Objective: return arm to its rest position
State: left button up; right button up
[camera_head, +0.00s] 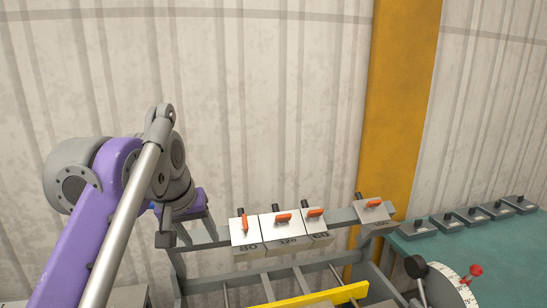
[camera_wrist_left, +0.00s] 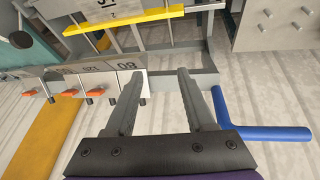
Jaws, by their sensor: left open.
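My left arm, purple and grey, comes in from the left in the head view. Its left gripper (camera_head: 187,238) points down at the left end of a grey rail, left of the block marked 80 (camera_head: 244,234). In the left wrist view the gripper (camera_wrist_left: 161,74) is open, its two grey fingers spread with nothing between them. The 80 block (camera_wrist_left: 128,84) shows beside the left-hand finger; I cannot tell whether they touch. My right gripper is not in view.
Blocks with orange handles, marked 120 (camera_head: 284,231) and 60 (camera_head: 316,226), stand beside the 80 block. Another block (camera_head: 372,212) sits apart on the right. A yellow bar (camera_head: 318,296) lies in front. A blue handle (camera_wrist_left: 262,127) is close to the right-hand finger. A green table (camera_head: 480,248) stands right.

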pick_arm(q)
jog(key=s+a+f, duration=0.1)
jog(key=s+f, duration=0.6)
jog(key=f, duration=0.4)
jog(key=s+f+m, duration=0.1)
jog(key=s+f, duration=0.6)
jog(key=f, duration=0.4)
jog(key=s+a+f+y, duration=0.1)
jog(key=s+f, duration=0.5)
jog(key=f, duration=0.5)
jog(key=shift+s+a+f+m+t, duration=0.3)
jog(key=shift+s+f+m+t, duration=0.1)
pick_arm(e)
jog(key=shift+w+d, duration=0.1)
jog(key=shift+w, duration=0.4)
